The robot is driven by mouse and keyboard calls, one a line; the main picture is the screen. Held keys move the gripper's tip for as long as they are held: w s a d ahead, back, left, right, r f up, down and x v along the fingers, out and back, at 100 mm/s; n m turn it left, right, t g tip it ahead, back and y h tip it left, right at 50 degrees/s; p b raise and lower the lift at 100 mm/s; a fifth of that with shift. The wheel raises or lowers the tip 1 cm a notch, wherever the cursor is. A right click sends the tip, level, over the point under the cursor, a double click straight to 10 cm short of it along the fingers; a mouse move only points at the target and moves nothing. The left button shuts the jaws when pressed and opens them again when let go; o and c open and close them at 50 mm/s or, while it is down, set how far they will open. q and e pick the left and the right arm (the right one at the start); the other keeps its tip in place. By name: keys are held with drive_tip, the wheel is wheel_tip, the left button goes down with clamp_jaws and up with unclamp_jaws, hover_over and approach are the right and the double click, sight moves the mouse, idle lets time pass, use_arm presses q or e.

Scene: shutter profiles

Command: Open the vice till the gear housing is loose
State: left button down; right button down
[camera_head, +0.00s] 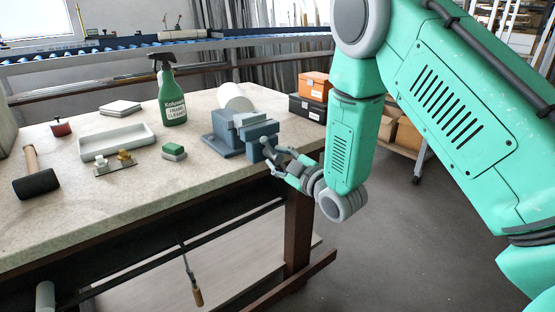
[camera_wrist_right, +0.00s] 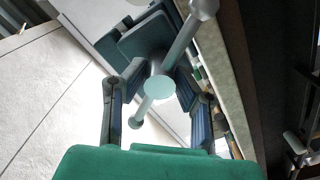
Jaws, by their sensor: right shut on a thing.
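The blue-grey vice (camera_head: 226,136) stands at the right front edge of the workbench. A light grey piece (camera_head: 247,119) sits at the top of its jaws; I cannot tell whether it is the gear housing or part of the jaws. My right gripper (camera_head: 277,160) is at the vice's front, shut on the vice handle. In the right wrist view, the grey handle bar (camera_wrist_right: 181,42), with a ball at each end, runs slanted between the fingers of the gripper (camera_wrist_right: 158,108), its round hub facing the camera. My left gripper is not in view.
A white cylinder (camera_head: 232,94) is behind the vice. Orange and black boxes (camera_head: 308,107) stand at the back right.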

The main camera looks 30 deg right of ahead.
drive_tip(key=n+b, duration=0.1)
drive_tip(key=n, duration=0.6)
drive_tip(key=shift+f, duration=0.1)
idle(0.4)
drive_tip(key=shift+a, duration=0.1)
drive_tip(key=c, duration=1.3)
unclamp_jaws()
drive_tip(key=shift+w, duration=0.15)
drive_tip(key=s+d, duration=0.1)
drive_tip(key=s, duration=1.1)
